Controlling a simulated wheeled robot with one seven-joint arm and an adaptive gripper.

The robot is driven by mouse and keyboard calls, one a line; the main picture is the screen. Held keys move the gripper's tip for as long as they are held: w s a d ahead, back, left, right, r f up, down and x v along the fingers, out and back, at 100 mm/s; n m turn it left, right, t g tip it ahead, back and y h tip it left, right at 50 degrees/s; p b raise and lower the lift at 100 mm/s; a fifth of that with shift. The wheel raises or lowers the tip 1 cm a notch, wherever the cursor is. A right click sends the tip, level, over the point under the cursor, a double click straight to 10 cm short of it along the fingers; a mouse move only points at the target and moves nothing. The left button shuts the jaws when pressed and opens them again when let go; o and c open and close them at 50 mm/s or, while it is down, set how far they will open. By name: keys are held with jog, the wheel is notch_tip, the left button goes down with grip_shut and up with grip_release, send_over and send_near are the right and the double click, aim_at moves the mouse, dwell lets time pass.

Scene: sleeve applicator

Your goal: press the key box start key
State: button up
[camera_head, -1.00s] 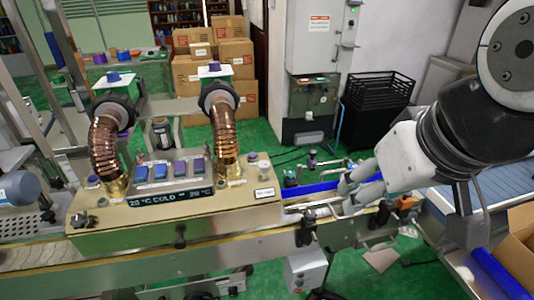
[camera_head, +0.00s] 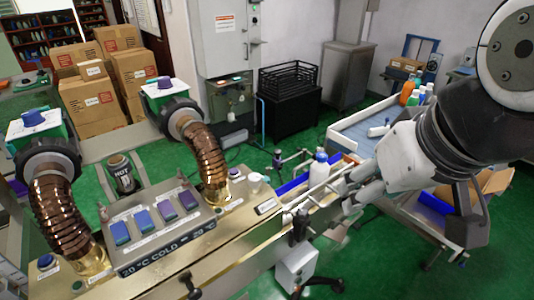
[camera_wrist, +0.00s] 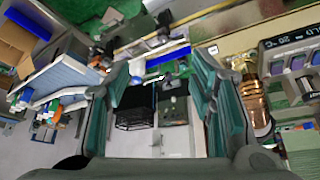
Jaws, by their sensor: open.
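The key box (camera_head: 165,238) sits on the brass-coloured machine bed at lower left in the head view. Its sloped face carries a row of several blue and purple keys (camera_head: 143,218) above a display reading "20 °C COLD". I cannot read which key is the start key. The box also shows at the right edge of the wrist view (camera_wrist: 290,42), with its keys. My gripper (camera_head: 350,190) is right of the box, apart from it, over the rail. In the wrist view my gripper (camera_wrist: 165,75) has its fingers spread wide with nothing between them.
A white bottle (camera_head: 318,168) stands by the rail near my gripper. A blue-topped table (camera_head: 350,135) with bottles is behind my arm.

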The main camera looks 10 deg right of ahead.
jog(key=shift+d, duration=0.1)
grip_shut()
dwell(1.2)
